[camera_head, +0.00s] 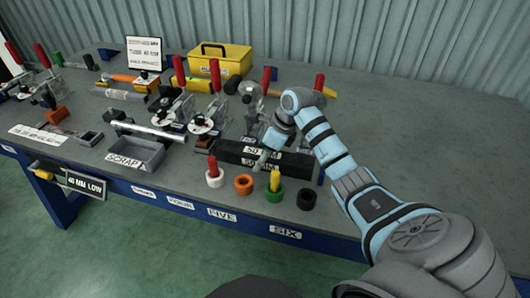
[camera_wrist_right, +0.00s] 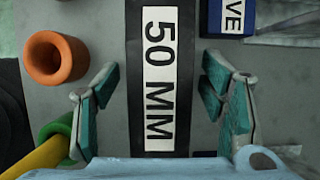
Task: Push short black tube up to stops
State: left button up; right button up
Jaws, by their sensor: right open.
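A black square-sided tube with a white 50 MM label (camera_wrist_right: 160,130) runs between the fingers of my right gripper (camera_wrist_right: 162,88) in the right wrist view. The fingers are open, with a gap on each side of the tube. In the head view, the black tube (camera_head: 228,152) lies near the front of the bench, and my right gripper (camera_head: 264,160) is over its labelled part. Two 50 MM labels show there; I cannot tell whether they belong to one tube or two. The gripper hides part of it. I cannot make out the stops. My left gripper is not in view.
White, orange (camera_head: 243,184), green (camera_head: 275,193) and black rings (camera_head: 306,199) stand before the tube. A grey SCRAP tray (camera_head: 157,152) is left of it. Red-handled clamps (camera_head: 265,80) and a yellow toolbox (camera_head: 221,64) stand behind. The bench's right side is clear.

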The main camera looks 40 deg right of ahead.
grip_shut()
dwell(0.3)
jog(key=shift+s+d+p, duration=0.3)
jog(key=shift+s+d, duration=0.3)
jog(key=shift+s, duration=0.2)
dwell(0.5)
jog(key=shift+w+d, duration=0.15)
jog(key=shift+d, duration=0.15)
dwell(0.4)
jog(key=shift+c, duration=1.3)
grip_release()
jog(key=shift+o, duration=1.3)
jog(key=shift+d, duration=0.15)
